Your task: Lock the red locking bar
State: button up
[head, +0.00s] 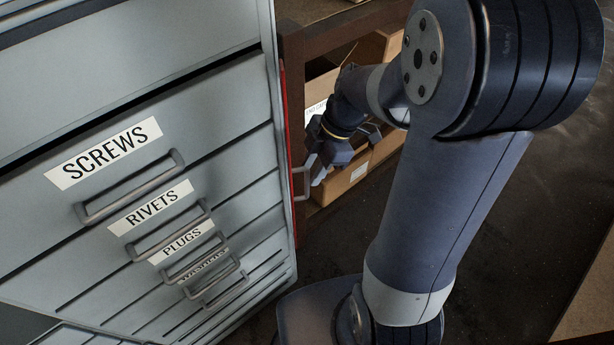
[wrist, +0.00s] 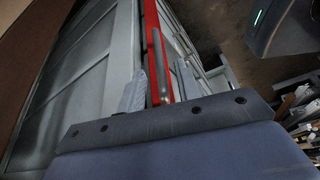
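The red locking bar (head: 287,130) runs upright along the right front edge of the grey drawer cabinet (head: 245,20). In the wrist view the red bar (wrist: 152,45) runs down between my two fingers. My gripper (head: 318,165) is beside the bar in the head view, close to a small grey handle-like loop (head: 301,187). In the wrist view my gripper (wrist: 161,85) has its fingers apart, one on each side of the bar. I cannot tell whether either finger touches it.
The cabinet's drawers look shut, with handles and labels such as the SCREWS label (head: 105,152). A cardboard box (head: 347,180) sits on a brown shelf (head: 292,45) behind my gripper. Dark floor (head: 505,230) is clear to the right.

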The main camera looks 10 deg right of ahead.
aim_at(307, 180)
jog(key=shift+x, duration=2.1)
jog(key=shift+c, duration=0.2)
grip_shut()
